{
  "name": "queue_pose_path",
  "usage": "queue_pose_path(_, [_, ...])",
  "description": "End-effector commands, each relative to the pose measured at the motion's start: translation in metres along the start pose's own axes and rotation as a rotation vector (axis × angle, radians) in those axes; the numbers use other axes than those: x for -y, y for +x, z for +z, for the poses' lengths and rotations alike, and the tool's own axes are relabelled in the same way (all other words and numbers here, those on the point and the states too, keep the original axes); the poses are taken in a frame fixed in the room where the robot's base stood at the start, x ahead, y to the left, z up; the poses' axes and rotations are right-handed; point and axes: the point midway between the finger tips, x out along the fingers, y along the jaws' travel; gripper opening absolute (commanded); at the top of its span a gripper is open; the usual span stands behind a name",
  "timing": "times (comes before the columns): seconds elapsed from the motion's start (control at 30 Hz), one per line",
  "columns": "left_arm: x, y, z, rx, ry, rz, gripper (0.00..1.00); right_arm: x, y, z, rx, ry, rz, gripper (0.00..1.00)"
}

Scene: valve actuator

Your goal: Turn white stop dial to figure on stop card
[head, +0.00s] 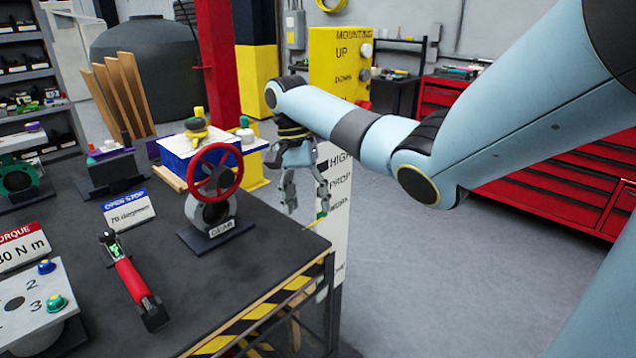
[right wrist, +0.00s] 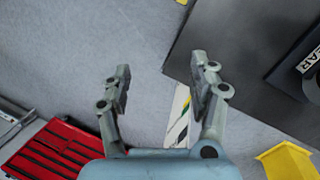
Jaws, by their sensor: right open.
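The stop card (head: 128,208) reads "OPEN STOP" on a blue band, with a smaller line that looks like "70 degrees". It stands on the dark bench left of the gear valve. That valve has a red handwheel (head: 216,173) and a blue actuator box (head: 185,158) with a white top. I cannot make out a white stop dial for sure on it. My right gripper (head: 307,196) is open and empty, right of the handwheel near the bench edge and apart from it. In the right wrist view its fingers (right wrist: 160,72) are spread over the floor and bench edge. My left gripper is not in view.
A red-handled tool (head: 131,276) lies on the bench. A numbered plate (head: 28,310) with coloured knobs is at the front left. A white height sign (head: 337,200) stands beside the bench edge. A yellow panel (head: 338,70) and red drawers (head: 550,190) are behind. Floor at right is clear.

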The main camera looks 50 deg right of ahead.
Motion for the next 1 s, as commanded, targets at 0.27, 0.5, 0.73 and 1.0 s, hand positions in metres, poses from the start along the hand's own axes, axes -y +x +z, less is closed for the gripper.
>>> queue_pose_path(0.27, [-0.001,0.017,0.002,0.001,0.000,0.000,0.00,-0.006,0.062,0.011,0.023,-0.017,0.046,0.61])
queue_pose_path(0.5, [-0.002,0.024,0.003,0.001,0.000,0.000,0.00,-0.012,0.095,0.018,0.034,-0.029,0.069,0.61])
queue_pose_path(0.73, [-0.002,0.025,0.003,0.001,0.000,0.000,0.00,-0.013,0.104,0.019,0.036,-0.032,0.074,0.61])
queue_pose_path(1.0, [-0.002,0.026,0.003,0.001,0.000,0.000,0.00,-0.013,0.106,0.020,0.036,-0.034,0.075,0.53])
